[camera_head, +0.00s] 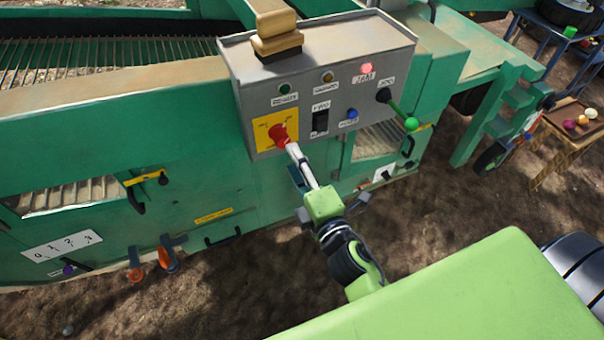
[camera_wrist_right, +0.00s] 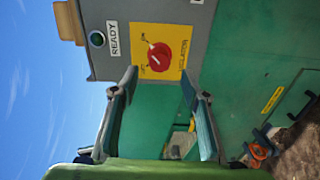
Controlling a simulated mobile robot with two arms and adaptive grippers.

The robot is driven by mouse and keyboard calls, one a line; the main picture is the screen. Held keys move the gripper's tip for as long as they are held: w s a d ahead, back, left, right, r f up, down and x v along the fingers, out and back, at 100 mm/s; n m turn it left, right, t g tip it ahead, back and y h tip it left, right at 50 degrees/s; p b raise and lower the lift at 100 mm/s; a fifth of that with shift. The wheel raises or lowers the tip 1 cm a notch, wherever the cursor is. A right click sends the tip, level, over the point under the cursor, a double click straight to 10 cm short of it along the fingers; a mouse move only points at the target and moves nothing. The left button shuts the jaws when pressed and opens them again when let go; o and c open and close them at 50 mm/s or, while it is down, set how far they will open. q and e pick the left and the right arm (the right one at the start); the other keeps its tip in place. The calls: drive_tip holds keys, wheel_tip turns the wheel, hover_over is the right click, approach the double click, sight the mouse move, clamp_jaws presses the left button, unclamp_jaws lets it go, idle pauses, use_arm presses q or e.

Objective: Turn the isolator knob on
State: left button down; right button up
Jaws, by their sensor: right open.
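The red isolator knob (camera_head: 278,134) sits on a yellow plate (camera_head: 262,128) at the lower left of the grey control box. In the right wrist view the knob (camera_wrist_right: 159,57) is beyond my fingertips, with a pale mark on its face, on the yellow plate (camera_wrist_right: 172,36). My right gripper (camera_head: 303,168) is just below and in front of the knob. In the wrist view its fingers (camera_wrist_right: 160,84) are apart with nothing between them. My left gripper is not in view.
The grey box (camera_head: 320,55) carries several lamps, a black switch (camera_head: 320,121) and a green-tipped lever (camera_head: 411,124) to the right. A wooden-looking block (camera_head: 276,30) is on top. The green machine (camera_head: 120,165) spreads to both sides; a small table (camera_head: 570,135) stands far right.

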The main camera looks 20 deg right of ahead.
drive_tip(key=shift+s, duration=1.95)
